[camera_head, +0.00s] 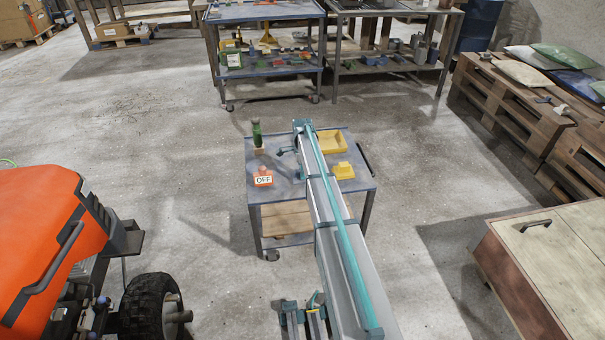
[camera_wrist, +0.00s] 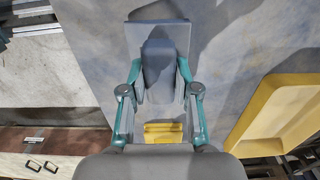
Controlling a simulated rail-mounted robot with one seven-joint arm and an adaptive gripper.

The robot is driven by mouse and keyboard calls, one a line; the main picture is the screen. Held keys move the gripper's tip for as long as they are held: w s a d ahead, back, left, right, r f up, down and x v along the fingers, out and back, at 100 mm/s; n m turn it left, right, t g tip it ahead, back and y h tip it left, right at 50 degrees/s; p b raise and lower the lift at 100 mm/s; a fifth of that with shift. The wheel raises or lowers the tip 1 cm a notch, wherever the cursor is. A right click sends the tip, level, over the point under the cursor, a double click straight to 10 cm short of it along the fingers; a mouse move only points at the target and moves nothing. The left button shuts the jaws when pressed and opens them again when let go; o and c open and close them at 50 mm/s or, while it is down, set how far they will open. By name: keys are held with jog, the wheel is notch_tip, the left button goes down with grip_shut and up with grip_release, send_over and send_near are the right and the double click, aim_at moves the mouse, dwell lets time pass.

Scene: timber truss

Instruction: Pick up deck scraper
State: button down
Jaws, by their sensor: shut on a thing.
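My gripper (camera_wrist: 159,86) shows in the wrist view, its two teal-and-grey fingers closed around a grey piece. I take this piece for the deck scraper (camera_wrist: 157,36). Its flat light-grey plate extends beyond the fingertips, and a darker grey part sits between the fingers. Parts of it are hidden by the fingers. The blue-grey cart top lies behind it; I cannot tell whether the two touch. In the head view my arm reaches over the cart (camera_head: 268,192), and I cannot make out the scraper there.
A yellow tray (camera_head: 331,141) and a small yellow block (camera_head: 343,170) lie on the cart's right side. A green bottle-like item (camera_head: 257,133) and an orange OFF sign (camera_head: 263,177) are at its left. An orange machine (camera_head: 50,235) and a cabinet (camera_head: 555,260) flank the open floor.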

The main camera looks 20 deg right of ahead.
jog(key=shift+r, duration=0.35)
notch_tip(320, 180, up, 2)
jog(key=shift+r, duration=0.1)
jog(key=s+a+r, duration=0.3)
jog(key=s+r, duration=0.6)
jog(key=s, duration=0.4)
jog(key=shift+s+a+r, duration=0.3)
jog(key=shift+a+r, duration=0.1)
jog(key=c, duration=1.6)
grip_release()
jog(key=shift+c, duration=1.2)
jog(key=shift+w, duration=0.1)
